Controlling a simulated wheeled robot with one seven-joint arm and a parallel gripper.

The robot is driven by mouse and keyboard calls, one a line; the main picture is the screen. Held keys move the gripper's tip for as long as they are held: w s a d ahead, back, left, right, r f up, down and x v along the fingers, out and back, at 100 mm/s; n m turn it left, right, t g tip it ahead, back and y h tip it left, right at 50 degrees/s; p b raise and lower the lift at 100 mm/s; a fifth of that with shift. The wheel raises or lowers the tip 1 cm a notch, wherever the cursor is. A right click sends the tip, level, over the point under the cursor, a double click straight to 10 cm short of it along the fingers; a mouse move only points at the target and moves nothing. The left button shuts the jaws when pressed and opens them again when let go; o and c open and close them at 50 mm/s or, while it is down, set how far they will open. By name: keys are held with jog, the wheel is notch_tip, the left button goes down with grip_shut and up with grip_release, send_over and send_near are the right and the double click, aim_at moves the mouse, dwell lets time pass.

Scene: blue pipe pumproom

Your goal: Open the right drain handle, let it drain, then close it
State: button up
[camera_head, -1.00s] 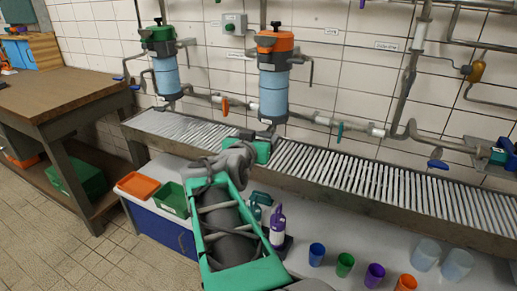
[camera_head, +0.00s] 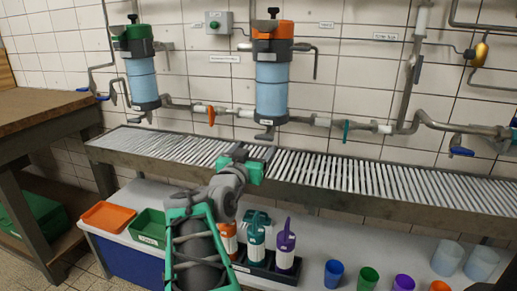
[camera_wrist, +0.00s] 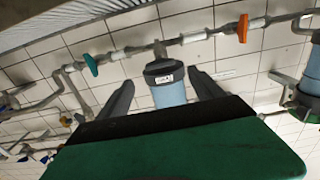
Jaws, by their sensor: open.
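The right filter unit (camera_head: 271,80) has an orange top and a light blue body. A short dark drain fitting (camera_head: 265,134) hangs under it, just above the slatted trough; I cannot tell its handle position. The unit's underside (camera_wrist: 165,72) shows between my fingers in the wrist view, with the fitting (camera_wrist: 160,48) beyond it. The left unit (camera_head: 141,70) has a green top. My gripper (camera_head: 262,153) is open and empty, over the trough just below the fitting, apparently apart from it. I see no flowing water.
An orange handle (camera_head: 210,115) and a teal handle (camera_head: 346,130) sit on the wall pipe either side of the right unit. The slatted trough (camera_head: 380,182) runs below. Bottles (camera_head: 285,250), cups (camera_head: 334,273) and bins (camera_head: 108,215) stand on the lower shelf. A brown table (camera_head: 40,110) is left.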

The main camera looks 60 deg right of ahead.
aim_at(263, 138)
jog(key=d, duration=0.2)
jog(key=w+d, duration=0.1)
jog(key=d, duration=0.2)
jog(key=d+b, duration=0.1)
jog(key=d, duration=0.1)
jog(key=shift+w+d, duration=0.15)
jog(key=shift+d, duration=0.05)
jog(key=shift+c, duration=0.2)
jog(key=c, duration=1.3)
